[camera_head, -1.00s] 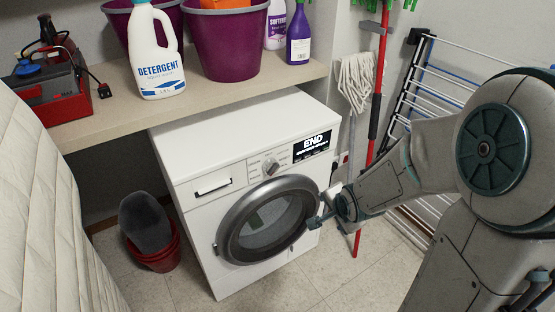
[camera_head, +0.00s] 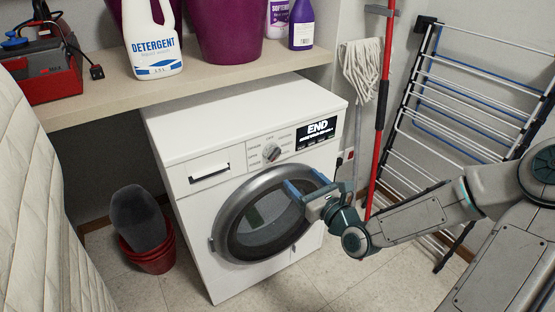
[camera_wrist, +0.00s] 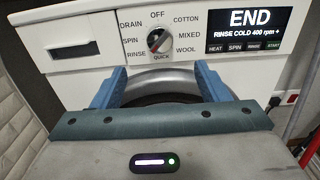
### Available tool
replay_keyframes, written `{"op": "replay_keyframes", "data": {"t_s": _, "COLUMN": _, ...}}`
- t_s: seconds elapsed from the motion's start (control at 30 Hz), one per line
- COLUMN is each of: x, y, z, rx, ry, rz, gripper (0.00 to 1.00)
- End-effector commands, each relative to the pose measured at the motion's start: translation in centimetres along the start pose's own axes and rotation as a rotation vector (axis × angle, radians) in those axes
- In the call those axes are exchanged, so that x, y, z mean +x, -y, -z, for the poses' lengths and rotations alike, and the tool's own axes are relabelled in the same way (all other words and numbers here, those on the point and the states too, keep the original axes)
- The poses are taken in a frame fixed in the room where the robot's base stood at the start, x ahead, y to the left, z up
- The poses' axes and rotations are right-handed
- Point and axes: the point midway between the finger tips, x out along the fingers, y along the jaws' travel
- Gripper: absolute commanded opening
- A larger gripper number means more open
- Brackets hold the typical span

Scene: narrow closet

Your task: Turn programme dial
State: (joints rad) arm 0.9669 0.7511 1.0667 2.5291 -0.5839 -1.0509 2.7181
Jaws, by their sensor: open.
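The programme dial (camera_head: 271,152) is a grey knob on the white washing machine's (camera_head: 190,143) front panel. In the wrist view the dial (camera_wrist: 158,40) sits at upper centre, ringed by labels such as OFF, COTTON, QUICK and DRAIN. My gripper (camera_head: 303,182) is open and empty, in front of the round door's upper right, below and right of the dial in the head view. In the wrist view its blue fingers (camera_wrist: 158,78) point toward the panel, below the dial and apart from it.
The round door (camera_head: 222,232) is closed. A wooden shelf (camera_head: 205,79) overhangs behind the machine, with a detergent bottle (camera_head: 157,50) and purple buckets. A red mop handle (camera_head: 382,110) and drying rack (camera_head: 455,95) stand at the right. Red buckets (camera_head: 152,262) sit on the floor left.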

Motion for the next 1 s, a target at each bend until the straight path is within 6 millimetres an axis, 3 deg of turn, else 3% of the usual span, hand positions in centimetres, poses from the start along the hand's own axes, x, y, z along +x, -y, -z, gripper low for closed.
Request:
{"op": "replay_keyframes", "data": {"t_s": 0.6, "x": 10.3, "y": -0.1, "z": 0.2, "rx": -0.006, "ry": -0.001, "rz": -0.003, "gripper": 0.68}}
{"op": "replay_keyframes", "data": {"t_s": 0.8, "x": 12.5, "y": -0.1, "z": 0.2, "rx": -0.005, "ry": -0.003, "rz": -0.002, "gripper": 0.68}}
{"op": "replay_keyframes", "data": {"t_s": 1.0, "x": 13.3, "y": -0.1, "z": 0.1, "rx": -0.005, "ry": -0.003, "rz": -0.001, "gripper": 0.68}}
